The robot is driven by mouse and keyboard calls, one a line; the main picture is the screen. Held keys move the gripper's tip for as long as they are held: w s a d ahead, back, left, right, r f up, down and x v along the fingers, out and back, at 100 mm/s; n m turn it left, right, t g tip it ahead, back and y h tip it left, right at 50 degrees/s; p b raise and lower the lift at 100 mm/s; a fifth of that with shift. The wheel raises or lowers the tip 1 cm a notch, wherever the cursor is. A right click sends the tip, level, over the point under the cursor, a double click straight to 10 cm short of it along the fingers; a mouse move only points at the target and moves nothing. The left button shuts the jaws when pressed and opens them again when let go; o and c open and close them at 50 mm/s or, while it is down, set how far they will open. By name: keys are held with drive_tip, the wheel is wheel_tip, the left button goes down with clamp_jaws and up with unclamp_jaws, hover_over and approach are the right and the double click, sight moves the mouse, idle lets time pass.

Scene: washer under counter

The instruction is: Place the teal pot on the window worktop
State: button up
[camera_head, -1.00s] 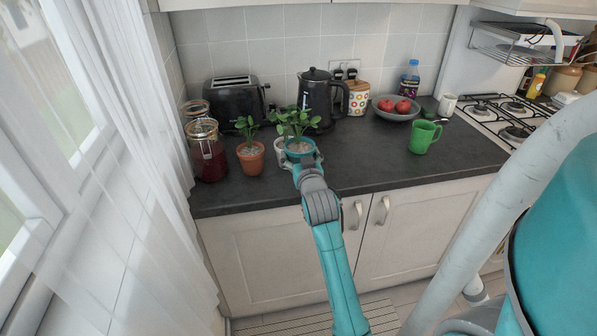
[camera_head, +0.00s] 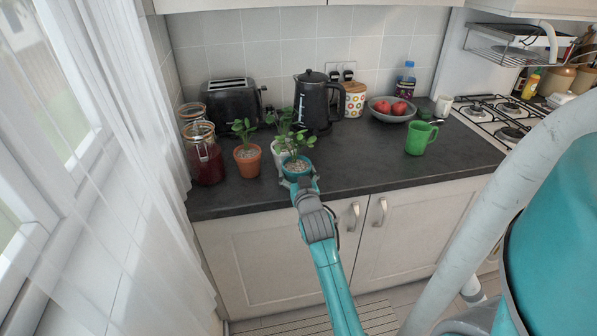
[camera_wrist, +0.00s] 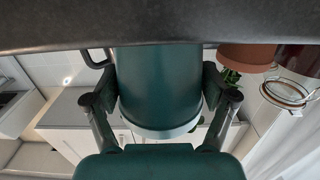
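The teal pot (camera_head: 297,169) holds a small green plant and is upright at the front of the dark worktop (camera_head: 400,172), left of centre. My gripper (camera_head: 300,184) is around it from the front. In the wrist view, which looks upside down, the teal pot (camera_wrist: 160,88) fills the space between my two fingers (camera_wrist: 160,100), one on each side. The pot's base meets the dark band of the worktop there; I cannot tell whether it touches or is slightly lifted. The window with its white curtain is on the left.
A terracotta pot (camera_head: 247,161) and a white pot (camera_head: 277,152) stand close by on the left and behind. Glass jars (camera_head: 204,155), a toaster (camera_head: 233,103) and a kettle (camera_head: 314,100) are further back. A green mug (camera_head: 418,138) stands right. The worktop between is clear.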

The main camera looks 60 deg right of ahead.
drive_tip(key=shift+o, duration=1.3)
